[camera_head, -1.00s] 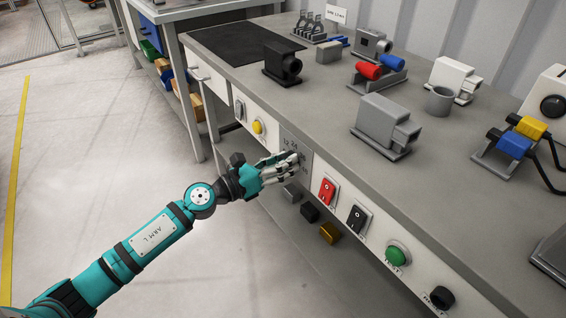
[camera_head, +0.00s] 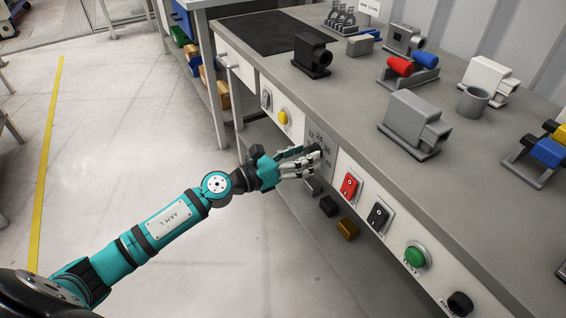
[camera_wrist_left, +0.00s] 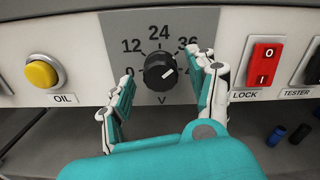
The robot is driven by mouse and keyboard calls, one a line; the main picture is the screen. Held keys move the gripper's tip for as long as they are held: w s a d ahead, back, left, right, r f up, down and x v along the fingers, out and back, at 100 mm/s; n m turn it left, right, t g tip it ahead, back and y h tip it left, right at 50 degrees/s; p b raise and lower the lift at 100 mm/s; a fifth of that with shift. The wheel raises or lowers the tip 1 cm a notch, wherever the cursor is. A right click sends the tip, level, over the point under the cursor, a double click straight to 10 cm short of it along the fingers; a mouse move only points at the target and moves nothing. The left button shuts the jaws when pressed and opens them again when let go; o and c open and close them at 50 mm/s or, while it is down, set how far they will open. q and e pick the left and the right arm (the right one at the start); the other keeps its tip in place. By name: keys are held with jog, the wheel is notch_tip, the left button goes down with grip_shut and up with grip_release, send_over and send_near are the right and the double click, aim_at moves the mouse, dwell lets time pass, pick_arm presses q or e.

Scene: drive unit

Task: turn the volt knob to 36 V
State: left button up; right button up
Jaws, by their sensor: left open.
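The volt knob (camera_wrist_left: 159,71) is a round black dial on a grey panel (camera_wrist_left: 135,20) in the left wrist view. Labels 12, 24 and 36 show around it; a partly covered 0 shows at left, and the right finger covers the scale's right side. The knob's white mark slants up to the right, roughly toward the 36 side; its exact setting is hard to tell. My left gripper (camera_wrist_left: 167,76) is open, with one finger on each side of the knob. Gaps show between fingers and knob.
A yellow OIL button (camera_wrist_left: 42,72) lies left of the panel and a red LOCK switch (camera_wrist_left: 261,63) close on its right. A black switch (camera_head: 378,215) and a green button (camera_head: 416,256) are further along. The bench top (camera_head: 350,110) holds several fixtures. Floor at left is clear.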

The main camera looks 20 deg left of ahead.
pick_arm(q)
jog(key=v, duration=1)
jog(key=shift+s+a, duration=0.25)
jog(key=shift+s, duration=0.1)
